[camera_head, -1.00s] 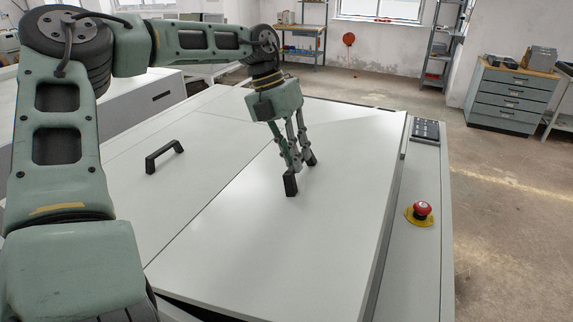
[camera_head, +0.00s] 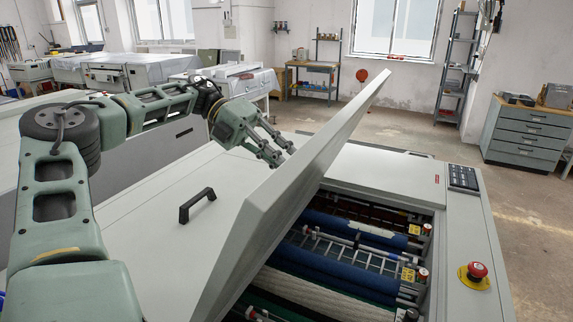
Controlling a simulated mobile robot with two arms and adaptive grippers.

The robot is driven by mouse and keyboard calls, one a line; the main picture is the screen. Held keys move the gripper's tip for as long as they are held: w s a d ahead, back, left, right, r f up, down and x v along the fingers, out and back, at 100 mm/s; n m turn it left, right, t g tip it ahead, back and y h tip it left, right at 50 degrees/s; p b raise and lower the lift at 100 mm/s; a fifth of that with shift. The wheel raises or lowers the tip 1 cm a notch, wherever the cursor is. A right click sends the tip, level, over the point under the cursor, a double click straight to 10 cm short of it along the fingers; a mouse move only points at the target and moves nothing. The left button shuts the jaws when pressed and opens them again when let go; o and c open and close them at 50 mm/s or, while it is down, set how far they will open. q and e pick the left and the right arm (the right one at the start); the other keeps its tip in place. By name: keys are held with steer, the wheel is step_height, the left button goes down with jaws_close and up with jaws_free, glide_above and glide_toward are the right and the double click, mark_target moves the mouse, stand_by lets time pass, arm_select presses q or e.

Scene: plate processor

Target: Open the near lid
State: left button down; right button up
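The near lid (camera_head: 290,205) of the plate processor is tilted up steeply, raised along its right side. Blue and white rollers (camera_head: 330,262) show in the opened bay to its right. My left gripper (camera_head: 285,155) is at the lid's far left side, by its outer face. My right gripper is not in view.
The machine's right rim carries a keypad (camera_head: 463,178) and a red emergency button (camera_head: 477,271). A grey drawer cabinet (camera_head: 527,133) stands at the back right.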

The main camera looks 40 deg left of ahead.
arm_select(q)
steer(key=shift+s+a+f, duration=0.2)
steer(key=shift+s+a, duration=0.05)
steer(key=shift+a, duration=0.35)
steer(key=c, duration=1.9)
jaws_free()
steer(key=shift+f, duration=0.1)
steer(key=shift+o, duration=1.1)
steer(key=shift+a, duration=0.1)
steer(key=shift+s+r, duration=0.1)
steer(key=shift+r, duration=0.1)
steer(key=v, duration=0.7)
steer(key=shift+a+r, duration=0.15)
steer(key=shift+a, duration=0.1)
